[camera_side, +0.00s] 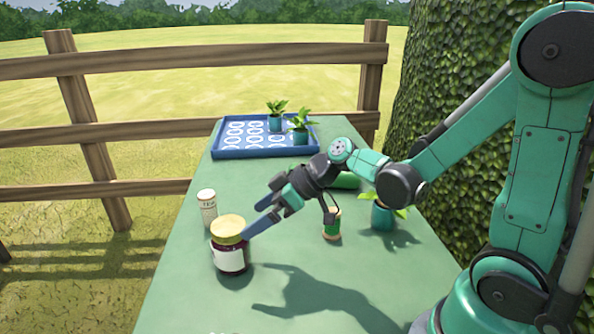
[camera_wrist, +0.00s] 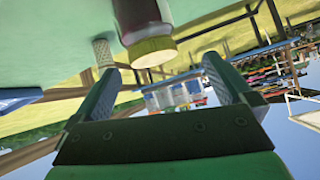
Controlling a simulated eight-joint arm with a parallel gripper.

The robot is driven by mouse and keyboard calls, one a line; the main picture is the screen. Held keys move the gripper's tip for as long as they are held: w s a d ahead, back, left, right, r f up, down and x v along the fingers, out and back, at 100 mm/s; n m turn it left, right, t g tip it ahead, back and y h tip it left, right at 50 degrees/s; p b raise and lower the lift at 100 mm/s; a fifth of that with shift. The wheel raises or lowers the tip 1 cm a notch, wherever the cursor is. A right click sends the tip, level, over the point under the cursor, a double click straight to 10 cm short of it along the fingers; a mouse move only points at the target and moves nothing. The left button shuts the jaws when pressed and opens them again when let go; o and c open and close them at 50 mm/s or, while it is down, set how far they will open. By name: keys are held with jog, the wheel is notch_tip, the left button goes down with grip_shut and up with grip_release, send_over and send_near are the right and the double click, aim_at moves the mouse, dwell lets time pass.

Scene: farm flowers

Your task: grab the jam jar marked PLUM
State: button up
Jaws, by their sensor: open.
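A dark jam jar (camera_side: 230,258) with a yellow lid and a pale label stands upright near the left edge of the green table. The writing on its label cannot be read. My gripper (camera_side: 256,219) is open, with its fingers pointing down and left toward the jar's lid from the right. In the wrist view the jar (camera_wrist: 148,35) appears upside down beyond the open fingers of my gripper (camera_wrist: 157,85), roughly between them. I see no contact for certain in either view, and nothing is held.
A small white shaker-like container (camera_side: 207,208) stands just behind the jar. A green spool-like item (camera_side: 332,225) and a potted plant (camera_side: 382,214) stand to the right. A blue tray (camera_side: 225,152) with two potted plants (camera_side: 275,122) is at the far end. The front table is clear.

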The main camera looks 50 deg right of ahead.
aim_at(230, 225)
jog(key=shift+w+d+f+n+t+y, duration=0.2)
jog(key=shift+w+f+n+t+y, duration=0.45)
jog(key=shift+n+y, duration=0.3)
jog(key=shift+w+d+n+y, duration=0.1)
jog(key=shift+w+n+y, duration=0.1)
jog(key=shift+n+y, duration=0.3)
jog(key=shift+w+f, duration=0.1)
jog(key=shift+t, duration=0.25)
jog(key=shift+x, duration=2.75)
grip_shut()
